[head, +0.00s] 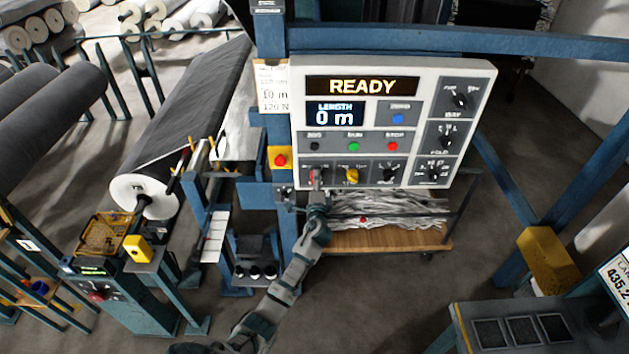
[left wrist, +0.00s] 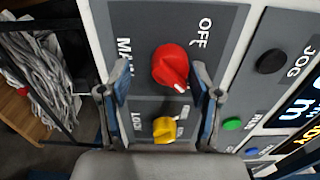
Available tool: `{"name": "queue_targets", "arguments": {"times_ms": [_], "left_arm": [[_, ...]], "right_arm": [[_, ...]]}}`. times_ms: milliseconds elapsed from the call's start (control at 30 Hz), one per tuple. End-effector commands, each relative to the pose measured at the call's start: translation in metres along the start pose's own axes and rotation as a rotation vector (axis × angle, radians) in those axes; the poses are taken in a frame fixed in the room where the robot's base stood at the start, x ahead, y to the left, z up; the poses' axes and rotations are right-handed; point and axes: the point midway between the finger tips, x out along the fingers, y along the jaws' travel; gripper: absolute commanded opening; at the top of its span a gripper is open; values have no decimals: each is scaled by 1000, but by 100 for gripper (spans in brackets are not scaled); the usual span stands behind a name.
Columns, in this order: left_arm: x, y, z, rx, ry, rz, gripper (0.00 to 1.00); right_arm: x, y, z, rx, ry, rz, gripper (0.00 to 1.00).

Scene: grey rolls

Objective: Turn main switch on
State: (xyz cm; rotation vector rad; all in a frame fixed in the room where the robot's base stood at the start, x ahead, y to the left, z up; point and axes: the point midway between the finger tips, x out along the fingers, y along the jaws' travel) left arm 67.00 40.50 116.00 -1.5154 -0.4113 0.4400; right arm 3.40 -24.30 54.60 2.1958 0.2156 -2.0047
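The main switch is a red rotary knob (left wrist: 171,66) on the grey control panel (head: 480,80), beside the lettering MAIN and OFF in the left wrist view. Its white mark points to the lower right there. In the head view it is at the panel's lower left, mostly hidden by my left gripper (head: 317,186). In the left wrist view my left gripper (left wrist: 160,82) is open, one finger on each side of the red knob, with gaps showing. I cannot tell how far the fingertips are from the panel. My right gripper is not in view.
A yellow knob (left wrist: 165,129) sits close to the red one, between the fingers lower down. Green (head: 353,146) and red (head: 392,146) buttons are above. The display (head: 362,86) reads READY. A red button on a yellow box (head: 280,159) is left of the panel.

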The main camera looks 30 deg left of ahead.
Motion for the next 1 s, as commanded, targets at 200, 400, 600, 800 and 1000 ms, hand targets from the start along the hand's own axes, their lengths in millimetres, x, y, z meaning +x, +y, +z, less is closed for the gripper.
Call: {"name": "queue_targets", "arguments": {"times_ms": [200, 400, 600, 800, 1000], "left_arm": [[2, -4, 4, -4, -3, -7, 65], [-14, -4, 4, -5, -3, -9, 65], [-58, -2, 3, -5, -2, -6, 65], [-98, -1, 1, -3, -1, -4, 65], [-116, -1, 0, -2, -2, -3, 65]], "right_arm": [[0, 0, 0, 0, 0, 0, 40], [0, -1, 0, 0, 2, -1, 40], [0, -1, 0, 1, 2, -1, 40], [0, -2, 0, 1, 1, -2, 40], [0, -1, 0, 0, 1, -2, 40]]}}
